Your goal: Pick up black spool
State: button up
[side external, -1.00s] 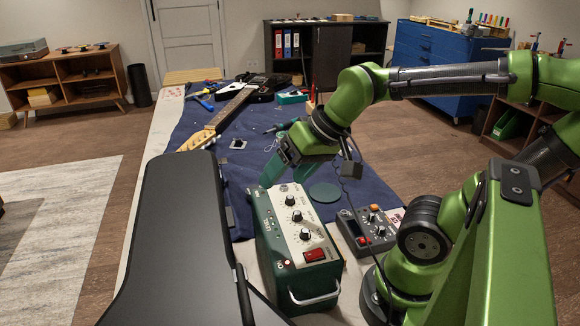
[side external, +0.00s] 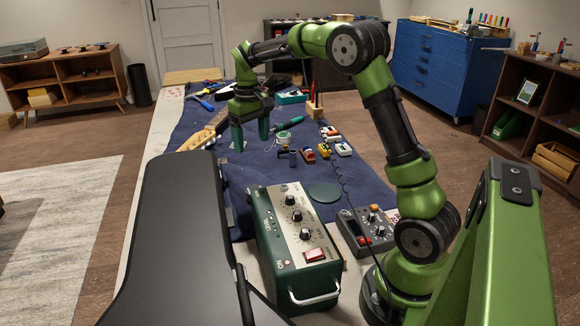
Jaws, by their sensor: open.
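My gripper (side external: 251,138) hangs over the blue cloth, pointing down. Its two green fingers are apart with nothing seen between them. A small dark upright cylinder (side external: 293,158) stands on the cloth to the right of and nearer the camera than the gripper; it may be the black spool, but it is too small to be sure. The gripper is clear of both.
Small red, yellow and white items (side external: 325,150) stand to the right of the dark cylinder. A guitar neck (side external: 197,141) lies left of the gripper. A green amplifier-like box (side external: 298,240) and a dark control box (side external: 366,232) stand nearer the camera.

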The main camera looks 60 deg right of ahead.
notch_tip(320, 180, down, 16)
jog(key=shift+s+f, duration=0.1)
jog(key=shift+f, duration=0.05)
dwell(0.4)
jog(key=c, duration=1)
